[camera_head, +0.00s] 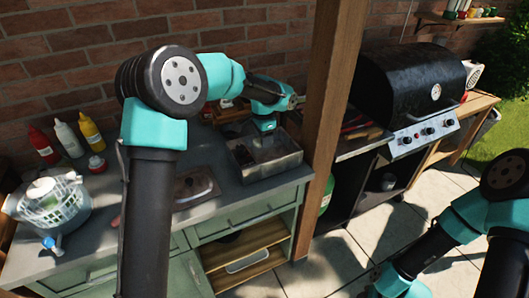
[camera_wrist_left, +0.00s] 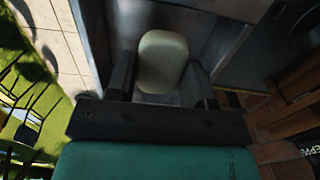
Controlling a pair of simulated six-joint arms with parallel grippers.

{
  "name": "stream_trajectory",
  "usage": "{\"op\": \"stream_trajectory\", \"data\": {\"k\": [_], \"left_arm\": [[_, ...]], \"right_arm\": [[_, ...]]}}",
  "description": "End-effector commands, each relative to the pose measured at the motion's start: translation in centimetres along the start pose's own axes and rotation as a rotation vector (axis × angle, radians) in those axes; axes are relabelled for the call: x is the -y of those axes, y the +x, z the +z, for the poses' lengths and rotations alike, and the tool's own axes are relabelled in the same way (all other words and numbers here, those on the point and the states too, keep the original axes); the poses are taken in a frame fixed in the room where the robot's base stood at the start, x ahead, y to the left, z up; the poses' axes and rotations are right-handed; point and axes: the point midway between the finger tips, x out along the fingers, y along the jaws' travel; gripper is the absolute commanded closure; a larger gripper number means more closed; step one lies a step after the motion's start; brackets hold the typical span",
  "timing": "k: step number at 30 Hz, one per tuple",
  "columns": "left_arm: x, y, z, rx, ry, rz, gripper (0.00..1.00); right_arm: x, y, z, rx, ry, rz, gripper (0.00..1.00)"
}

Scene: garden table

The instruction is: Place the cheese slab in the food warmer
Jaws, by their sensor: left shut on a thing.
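The food warmer (camera_head: 283,163) is an open metal box on the right end of the counter. My left arm reaches over the counter, and my left gripper (camera_head: 264,143) points down into the warmer. In the left wrist view, a pale, rounded cheese slab (camera_wrist_left: 162,62) sits between the two dark fingers, and the gripper is shut on it. In the head view the slab is hidden or too small to make out. My right arm is at the lower right, with its gripper end at the bottom edge, too dark and cut off to read.
A wooden post (camera_head: 330,100) stands close on the warmer's right, before the black grill (camera_head: 410,85). Sauce bottles (camera_head: 68,139) and a white basket (camera_head: 55,205) stand at the left.

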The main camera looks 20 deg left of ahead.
Motion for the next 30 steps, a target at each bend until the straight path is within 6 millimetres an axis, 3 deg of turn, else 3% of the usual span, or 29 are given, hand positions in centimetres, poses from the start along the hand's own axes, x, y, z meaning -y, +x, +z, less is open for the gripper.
{"op": "stream_trajectory", "data": {"k": [3,14,24,30], "left_arm": [[0.0,1.1,0.1,0.000,-0.001,0.001,0.75],[0.0,1.5,0.0,0.000,-0.002,0.001,0.75],[0.0,5.8,0.0,0.001,-0.001,0.001,0.75],[0.0,6.2,0.0,-0.001,-0.002,0.000,0.75]], "right_arm": [[0.0,0.0,0.0,0.000,0.000,0.000,0.57],[0.0,0.0,0.0,0.000,0.000,0.000,0.57],[0.0,0.0,0.0,0.000,0.000,0.000,0.57],[0.0,0.0,0.0,0.000,0.000,0.000,0.57]]}}
